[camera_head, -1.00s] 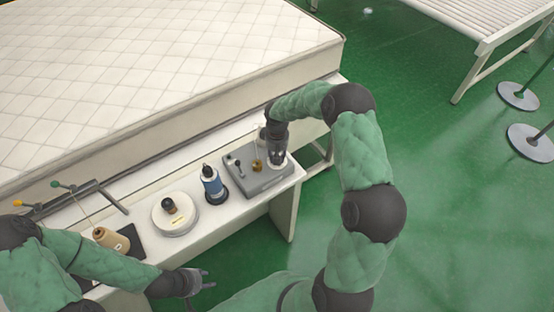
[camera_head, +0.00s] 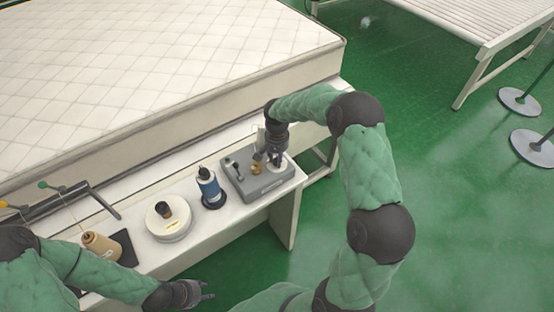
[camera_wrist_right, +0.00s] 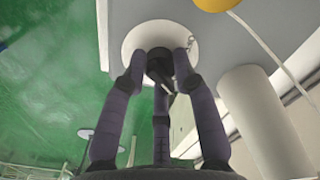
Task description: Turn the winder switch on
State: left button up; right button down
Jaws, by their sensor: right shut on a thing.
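The winder is a grey box (camera_head: 262,187) on the near right part of the white bench, with a small brass part and a white round disc (camera_wrist_right: 141,38) on top. A black switch knob (camera_wrist_right: 158,62) stands on the disc. My right gripper (camera_head: 276,160) points down over the right side of the box; in the right wrist view (camera_wrist_right: 162,72) its fingers are closed around the black knob. They partly hide it, so I cannot tell which way the switch is set. My left gripper (camera_head: 207,291) is open and empty over the floor in front of the bench.
A blue spool (camera_head: 210,188), a white round unit (camera_head: 168,222) and a tan thread cone (camera_head: 101,246) stand left of the winder. A white spool (camera_wrist_right: 262,120) stands close beside my right fingers. The mattress (camera_head: 170,75) lies behind.

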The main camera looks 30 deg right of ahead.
dwell(0.3)
jog(key=c, duration=1)
grip_release()
jog(key=shift+o, duration=0.2)
notch_tip(320, 180, up, 12)
